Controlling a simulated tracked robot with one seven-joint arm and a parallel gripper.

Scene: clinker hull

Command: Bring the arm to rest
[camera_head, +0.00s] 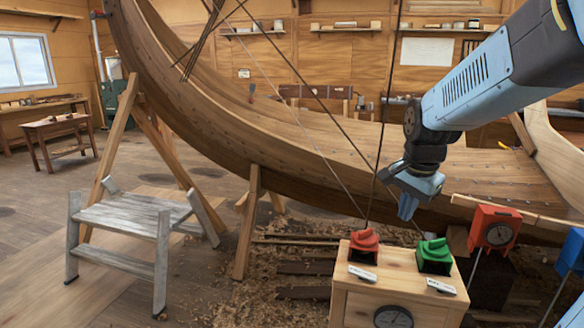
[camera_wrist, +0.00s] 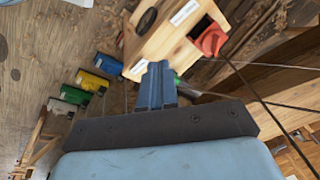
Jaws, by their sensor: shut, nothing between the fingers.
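My gripper (camera_head: 407,205) hangs at the end of my light-blue arm, which reaches in from the upper right in the head view. It points down, in front of the hull's lower planks and above the wooden box (camera_head: 400,292), apart from it. In the wrist view the blue fingers of my gripper (camera_wrist: 156,72) are together, with nothing between them. The box carries a red device (camera_head: 364,247) and a green device (camera_head: 434,256) on top, each with a white label. The red one also shows in the wrist view (camera_wrist: 209,40).
The clinker hull (camera_head: 260,130) fills the space behind my gripper. Thin rods or lines slant down close to it. A red gauge box (camera_head: 495,228) stands to the right. A grey step stool (camera_head: 140,225) is at left. Wood shavings cover the floor near the box.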

